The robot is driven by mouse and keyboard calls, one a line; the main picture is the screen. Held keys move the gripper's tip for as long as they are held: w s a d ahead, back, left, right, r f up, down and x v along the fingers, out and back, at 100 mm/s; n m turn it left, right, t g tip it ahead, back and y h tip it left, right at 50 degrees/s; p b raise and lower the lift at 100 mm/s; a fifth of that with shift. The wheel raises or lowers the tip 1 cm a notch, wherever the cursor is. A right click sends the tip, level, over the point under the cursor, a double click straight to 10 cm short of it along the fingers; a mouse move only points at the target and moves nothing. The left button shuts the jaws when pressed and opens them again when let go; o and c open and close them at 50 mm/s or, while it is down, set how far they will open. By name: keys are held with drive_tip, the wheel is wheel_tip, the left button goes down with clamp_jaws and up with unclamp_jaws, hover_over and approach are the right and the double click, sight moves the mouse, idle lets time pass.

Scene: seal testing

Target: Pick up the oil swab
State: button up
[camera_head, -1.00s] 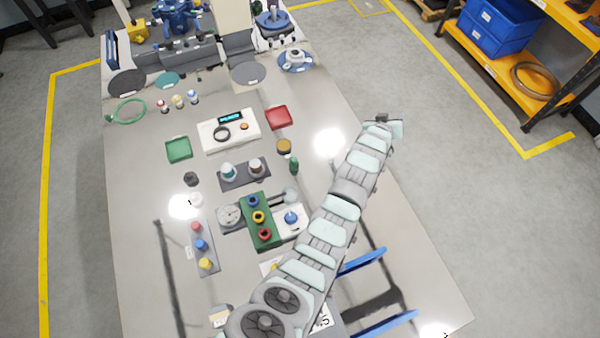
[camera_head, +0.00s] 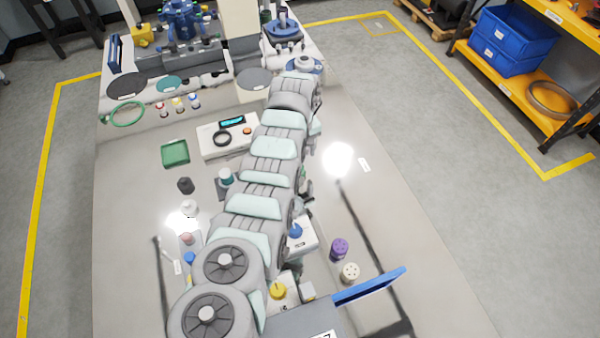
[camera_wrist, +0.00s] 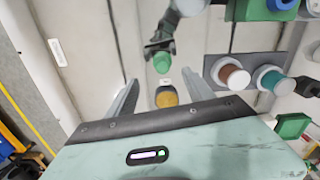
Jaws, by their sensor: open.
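In the wrist view, a small round piece with an amber top and dark side (camera_wrist: 166,97) stands on the grey bench between my fingers. It may be the oil swab, but I cannot tell for certain. Just beyond it is a green-ended black piece (camera_wrist: 162,62), and a small white label lies between the two. My gripper (camera_wrist: 158,77) is open and empty, its fingers spread on either side of the amber-topped piece; contact is not visible. In the head view, my arm hides the gripper and this piece.
The wrist view shows a grey holder with brown (camera_wrist: 233,77) and teal (camera_wrist: 270,79) round pieces close on the right. A green tray (camera_head: 175,153) and white instrument (camera_head: 210,146) lie left of my arm. Purple (camera_head: 339,249) and cream (camera_head: 350,272) knobs stand to its right.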

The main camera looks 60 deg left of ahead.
wheel_tip(320, 180, down, 2)
drive_tip(key=f, duration=0.1)
drive_tip(key=f+b, duration=0.1)
drive_tip(key=d+f, duration=0.1)
drive_tip(key=f, duration=0.1)
drive_tip(key=shift+s+f, duration=0.1)
drive_tip(key=shift+s, duration=0.3)
drive_tip(key=shift+w+a+f+b, duration=0.1)
drive_tip(key=shift+a+f+b, duration=0.05)
drive_tip(key=shift+f+b, duration=0.3)
drive_tip(key=shift+c, duration=0.3)
clamp_jaws()
